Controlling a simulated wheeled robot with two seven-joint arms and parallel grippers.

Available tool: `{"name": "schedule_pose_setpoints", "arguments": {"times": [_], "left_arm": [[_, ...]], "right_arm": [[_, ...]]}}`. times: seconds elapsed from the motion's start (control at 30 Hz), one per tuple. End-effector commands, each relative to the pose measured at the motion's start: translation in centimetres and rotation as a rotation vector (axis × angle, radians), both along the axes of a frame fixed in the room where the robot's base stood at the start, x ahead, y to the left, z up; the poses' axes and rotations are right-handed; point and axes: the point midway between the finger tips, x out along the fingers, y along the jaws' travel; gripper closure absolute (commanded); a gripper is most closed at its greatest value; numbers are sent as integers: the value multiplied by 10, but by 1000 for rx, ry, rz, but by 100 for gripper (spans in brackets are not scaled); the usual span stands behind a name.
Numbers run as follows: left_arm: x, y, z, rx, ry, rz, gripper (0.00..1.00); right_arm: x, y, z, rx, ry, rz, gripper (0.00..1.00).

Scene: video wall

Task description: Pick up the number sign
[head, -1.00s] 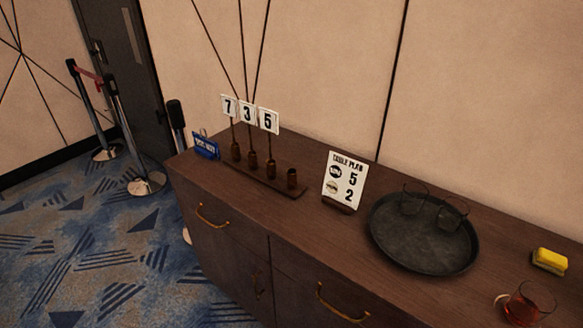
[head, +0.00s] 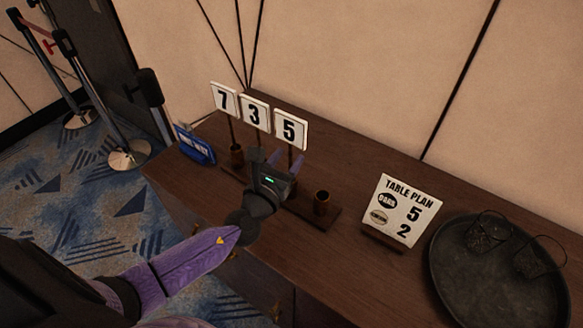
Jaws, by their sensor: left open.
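The gripper hides the lower stems and part of the holder (head: 325,222). The holder's right cup (head: 321,203) is empty. The table plan card (head: 400,209) shows 5 and 2. My right gripper is not in view.
A round black tray (head: 450,290) with two glasses stands to the right on the sideboard (head: 358,165). A blue sign (head: 195,145) stands at its left end. The wall is close behind. Rope posts (head: 100,110) stand on the carpet at left.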

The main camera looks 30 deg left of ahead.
Motion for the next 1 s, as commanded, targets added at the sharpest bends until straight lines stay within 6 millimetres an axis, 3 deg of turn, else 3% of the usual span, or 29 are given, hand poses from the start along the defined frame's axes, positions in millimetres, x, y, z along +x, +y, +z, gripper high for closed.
{"name": "schedule_pose_setpoints", "arguments": {"times": [0.1,0.2,0.4,0.47,0.67,1.0], "left_arm": [[24,0,3,-2,-2,2,47],[36,0,3,-2,-1,0,47],[37,1,3,-3,1,0,47],[37,1,3,-3,1,0,56],[37,1,3,-3,1,0,98],[37,1,3,-3,1,0,100]], "right_arm": [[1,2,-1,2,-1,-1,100],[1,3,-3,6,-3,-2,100],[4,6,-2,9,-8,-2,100],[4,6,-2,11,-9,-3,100],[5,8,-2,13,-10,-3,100],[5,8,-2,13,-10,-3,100]]}}
